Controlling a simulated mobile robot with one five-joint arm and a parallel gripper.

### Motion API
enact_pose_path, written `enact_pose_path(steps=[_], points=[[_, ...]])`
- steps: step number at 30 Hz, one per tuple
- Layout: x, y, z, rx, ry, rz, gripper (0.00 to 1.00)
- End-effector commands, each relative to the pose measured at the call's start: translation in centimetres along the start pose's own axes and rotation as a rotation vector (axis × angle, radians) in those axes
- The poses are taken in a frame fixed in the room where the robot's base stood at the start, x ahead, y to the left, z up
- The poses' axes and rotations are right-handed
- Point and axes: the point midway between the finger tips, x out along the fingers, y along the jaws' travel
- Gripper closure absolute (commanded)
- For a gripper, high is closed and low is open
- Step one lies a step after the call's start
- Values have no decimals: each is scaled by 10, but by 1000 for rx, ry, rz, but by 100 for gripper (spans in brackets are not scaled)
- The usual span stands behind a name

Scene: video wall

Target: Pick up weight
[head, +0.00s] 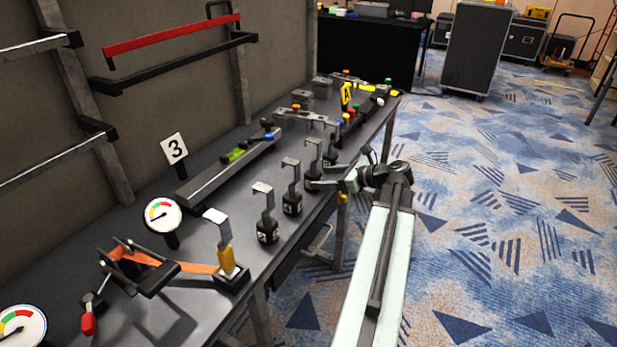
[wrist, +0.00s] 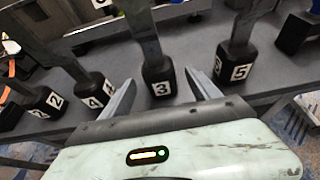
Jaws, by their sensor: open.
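Several black weights with tall grey metal hooks stand in a row along the front of the grey bench. In the wrist view they carry white number labels: weight 2 (wrist: 40,104), weight 4 (wrist: 95,92), weight 3 (wrist: 159,80) and weight 5 (wrist: 233,68). My gripper (wrist: 160,78) is open and empty, with weight 3 between and just beyond its fingers; I cannot tell if they touch it. In the head view my gripper (head: 318,174) reaches over the bench's front edge, near the far weights of the row. Another weight (head: 267,229) stands nearer.
The bench (head: 215,315) also holds a gauge (head: 162,214), an orange strap device (head: 140,262), a yellow-marked holder (head: 227,258) and a long rail (head: 215,178). A wall with bars rises behind.

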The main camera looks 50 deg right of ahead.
Motion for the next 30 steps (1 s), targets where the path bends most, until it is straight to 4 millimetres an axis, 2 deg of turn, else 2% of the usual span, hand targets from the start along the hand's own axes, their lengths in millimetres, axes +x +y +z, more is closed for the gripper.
enact_pose_path(steps=[3, 9, 14, 22, 29, 30], points=[[2, -1, -2, 0, 1, -3, 29], [23, -2, -3, 0, 1, -5, 29], [28, -2, -2, 0, 1, -7, 29], [72, -2, 0, 0, 2, -6, 29], [74, -2, 2, 1, 1, -8, 29], [74, -2, 2, 1, 1, -8, 40]])
